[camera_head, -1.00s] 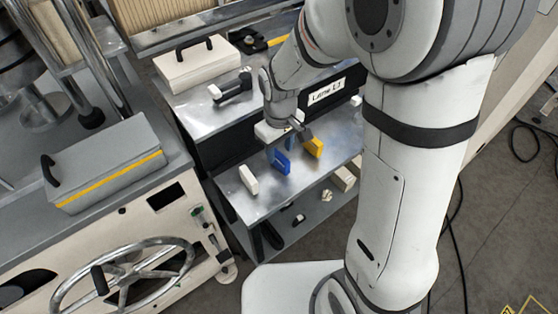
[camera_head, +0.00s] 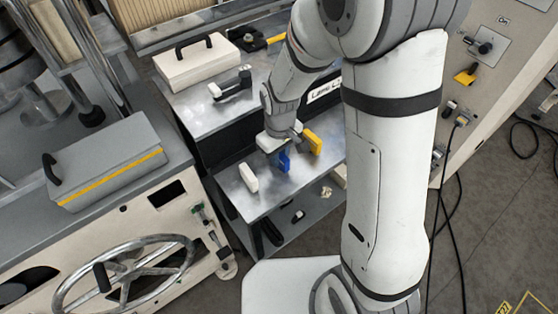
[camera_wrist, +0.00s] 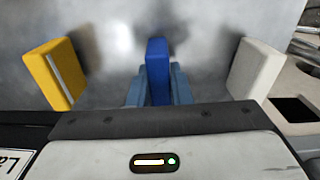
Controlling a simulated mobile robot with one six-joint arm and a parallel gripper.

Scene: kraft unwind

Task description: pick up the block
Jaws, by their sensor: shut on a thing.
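A blue block (camera_head: 284,161) stands on the metal shelf between a yellow block (camera_head: 313,142) and a white block (camera_head: 248,177). My gripper (camera_head: 281,152) is over the blue block, with its fingers down around it. In the wrist view the blue block (camera_wrist: 157,70) stands upright between the two blue-grey fingers of my gripper (camera_wrist: 158,88), which are shut on it. The yellow block (camera_wrist: 54,74) and the white block (camera_wrist: 256,68) stand apart on either side. The lower part of the blue block is hidden by my gripper.
The blocks stand on a bare metal shelf (camera_head: 268,199). A higher metal surface behind it bears a cream box (camera_head: 196,62) with a black handle. A grey lidded box (camera_head: 107,170) and a handwheel (camera_head: 125,272) are at the left. My arm hides the shelf's right end.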

